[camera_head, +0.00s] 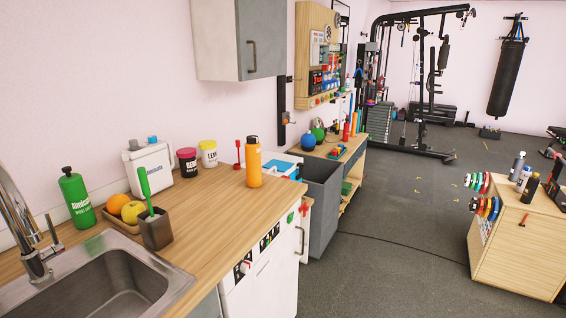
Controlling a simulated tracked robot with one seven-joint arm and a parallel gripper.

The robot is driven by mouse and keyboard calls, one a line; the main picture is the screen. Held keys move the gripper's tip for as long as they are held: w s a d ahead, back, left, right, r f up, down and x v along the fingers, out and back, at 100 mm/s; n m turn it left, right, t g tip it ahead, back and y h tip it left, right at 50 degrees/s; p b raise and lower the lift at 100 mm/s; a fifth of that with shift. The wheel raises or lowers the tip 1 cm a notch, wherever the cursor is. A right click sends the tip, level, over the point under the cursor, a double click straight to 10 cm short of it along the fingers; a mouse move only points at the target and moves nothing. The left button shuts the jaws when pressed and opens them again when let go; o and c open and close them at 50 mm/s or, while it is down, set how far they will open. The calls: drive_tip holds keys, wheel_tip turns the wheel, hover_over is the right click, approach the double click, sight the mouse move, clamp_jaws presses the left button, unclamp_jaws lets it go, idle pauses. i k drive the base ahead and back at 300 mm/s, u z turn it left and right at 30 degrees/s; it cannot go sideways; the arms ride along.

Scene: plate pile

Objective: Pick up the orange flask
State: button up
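The orange flask (254,163) stands upright on the wooden counter (215,205), near the counter's far right end. It has an orange body and a dark cap. Nothing hides it from this view, and there is bare counter in front of it. My gripper is not in view.
A steel sink (105,285) with a tap (25,225) fills the near left. A green bottle (77,196), a fruit tray (122,212), a brush holder (156,229), a white box (148,168) and two tubs (208,153) stand along the counter. Open floor (400,215) lies right of it.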

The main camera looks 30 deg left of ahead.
sight(252, 152)
drive_tip(key=z, duration=0.05)
drive_tip(key=i, duration=2.15)
drive_tip(key=u, duration=1.35)
drive_tip(key=i, duration=0.2)
drive_tip(key=u, duration=2.85)
drive_tip(key=i, duration=0.7)
drive_tip(key=u, duration=0.15)
